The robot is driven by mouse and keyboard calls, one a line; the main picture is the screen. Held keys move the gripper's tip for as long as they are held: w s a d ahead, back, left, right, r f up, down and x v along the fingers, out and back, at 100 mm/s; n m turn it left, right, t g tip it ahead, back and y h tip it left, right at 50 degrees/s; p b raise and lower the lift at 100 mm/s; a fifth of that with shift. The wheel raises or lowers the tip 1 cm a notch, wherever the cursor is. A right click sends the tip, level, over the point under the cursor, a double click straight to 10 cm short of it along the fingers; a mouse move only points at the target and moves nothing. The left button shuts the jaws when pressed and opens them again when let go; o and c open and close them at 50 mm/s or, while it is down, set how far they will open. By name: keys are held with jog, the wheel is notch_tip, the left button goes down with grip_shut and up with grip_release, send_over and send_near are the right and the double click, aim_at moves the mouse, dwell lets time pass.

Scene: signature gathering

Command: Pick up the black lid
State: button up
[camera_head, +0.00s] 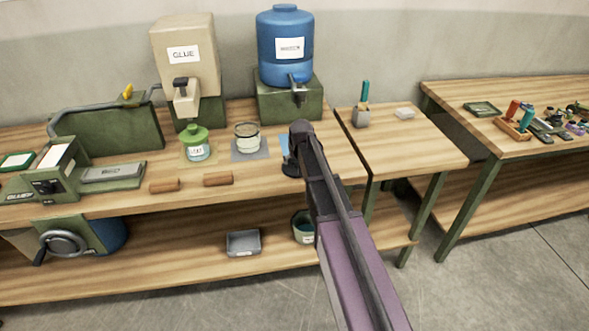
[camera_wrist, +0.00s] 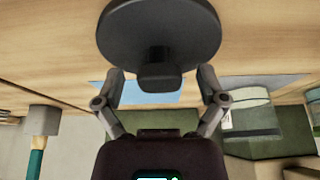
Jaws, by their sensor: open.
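The black lid (camera_wrist: 158,32), a round disc with a knob (camera_wrist: 160,78), is at the top middle of the wrist view. In the head view only its dark edge (camera_head: 290,171) shows beside my arm, by a blue sheet (camera_head: 285,145) on the workbench. My gripper (camera_wrist: 161,74) is open, with one finger on each side of the knob. Gaps show between the fingers and the knob, so it does not hold the lid. In the head view my arm hides the gripper.
A glass jar (camera_head: 247,138) on a grey mat and a green-topped jar (camera_head: 196,145) stand left of the lid. The blue tank (camera_head: 284,50) and glue dispenser (camera_head: 186,50) stand behind. A brush in a holder (camera_head: 362,117) is on the bench to the right.

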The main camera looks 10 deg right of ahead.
dwell(0.5)
jog(key=c, duration=1.1)
